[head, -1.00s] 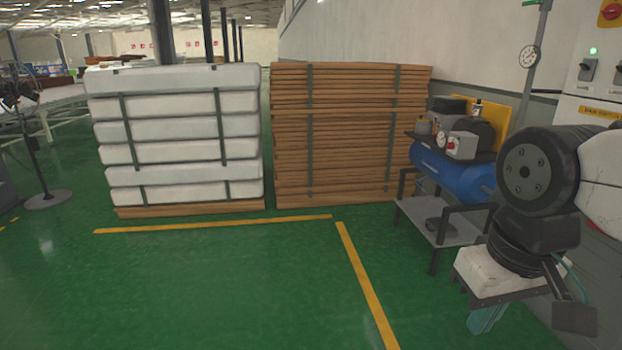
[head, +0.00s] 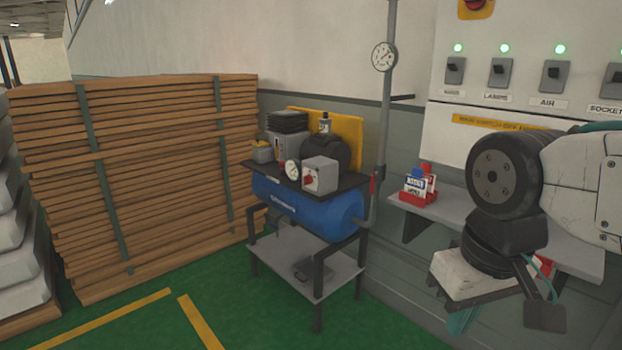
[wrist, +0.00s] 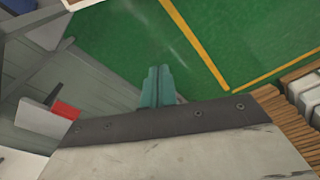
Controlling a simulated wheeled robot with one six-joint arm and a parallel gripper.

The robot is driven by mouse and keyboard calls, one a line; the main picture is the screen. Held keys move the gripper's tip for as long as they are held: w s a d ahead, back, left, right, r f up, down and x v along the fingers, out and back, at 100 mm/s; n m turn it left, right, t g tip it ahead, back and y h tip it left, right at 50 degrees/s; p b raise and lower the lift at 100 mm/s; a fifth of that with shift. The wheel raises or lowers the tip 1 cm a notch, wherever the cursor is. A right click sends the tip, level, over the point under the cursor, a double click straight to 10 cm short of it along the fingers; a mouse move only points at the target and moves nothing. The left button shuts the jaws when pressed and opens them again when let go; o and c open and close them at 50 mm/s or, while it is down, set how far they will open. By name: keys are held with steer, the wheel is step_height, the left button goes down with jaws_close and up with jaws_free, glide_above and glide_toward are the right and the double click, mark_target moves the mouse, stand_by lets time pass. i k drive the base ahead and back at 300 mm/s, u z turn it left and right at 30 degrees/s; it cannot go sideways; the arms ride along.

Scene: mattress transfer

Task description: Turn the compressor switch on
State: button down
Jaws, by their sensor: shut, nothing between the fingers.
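The compressor is a blue tank (head: 300,210) with a motor on top, standing on a grey and black stand in the middle of the head view. A grey switch box (head: 321,173) with a red rotary knob (head: 309,181) sits on its near right end. I cannot read the knob's setting. My gripper (head: 462,321) is at the lower right of the head view, mostly hidden behind my wrist, well right of the compressor and apart from it. In the wrist view its teal fingers (wrist: 158,88) are together and empty, above the green floor.
A grey wall shelf (head: 465,220) with red card holders (head: 420,188) is close to my arm. The wall panel (head: 530,85) above has several switches with green lights. A pipe with a gauge (head: 384,56) rises right of the compressor. Stacked planks (head: 150,180) stand left; floor in front is clear.

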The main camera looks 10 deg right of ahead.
mark_target(308, 180)
steer(key=u, duration=0.2)
steer(key=i, duration=2.05)
steer(key=z, duration=0.45)
